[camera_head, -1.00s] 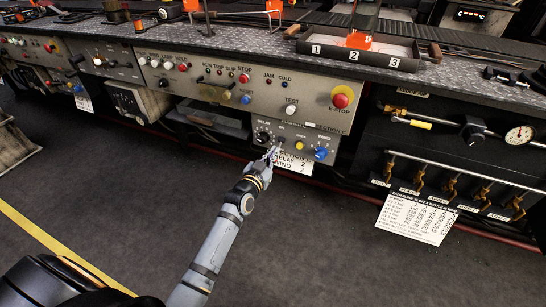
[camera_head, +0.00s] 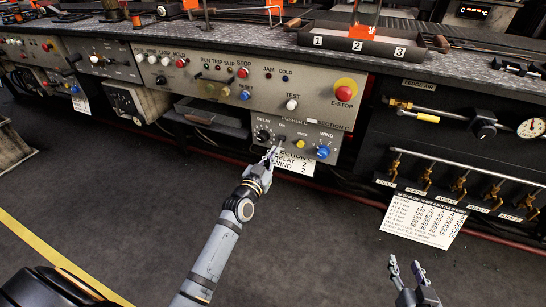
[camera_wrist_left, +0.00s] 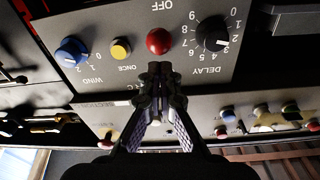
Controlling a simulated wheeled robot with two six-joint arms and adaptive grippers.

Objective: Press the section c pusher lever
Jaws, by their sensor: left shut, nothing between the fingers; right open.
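The grey section C pusher panel (camera_head: 335,140) hangs below the bench edge, with a black DELAY dial, a yellow ONCE button and a blue WIND knob. In the left wrist view, turned upside down, a red round knob (camera_wrist_left: 158,41) sits between the DELAY dial and the yellow button, by the word OFF. In the head view my gripper largely hides this spot. My left gripper (camera_head: 275,152) is shut and empty; its tips (camera_wrist_left: 160,68) are right beside the red knob. Contact cannot be told. My right gripper (camera_head: 408,270) is open and empty, over the floor at bottom right.
Above is a larger control panel (camera_head: 215,80) with a red E-STOP button (camera_head: 344,91). A white card (camera_head: 297,167) hangs under the pusher panel. Brass valves and a gauge (camera_head: 531,128) are at right. The floor in front is clear.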

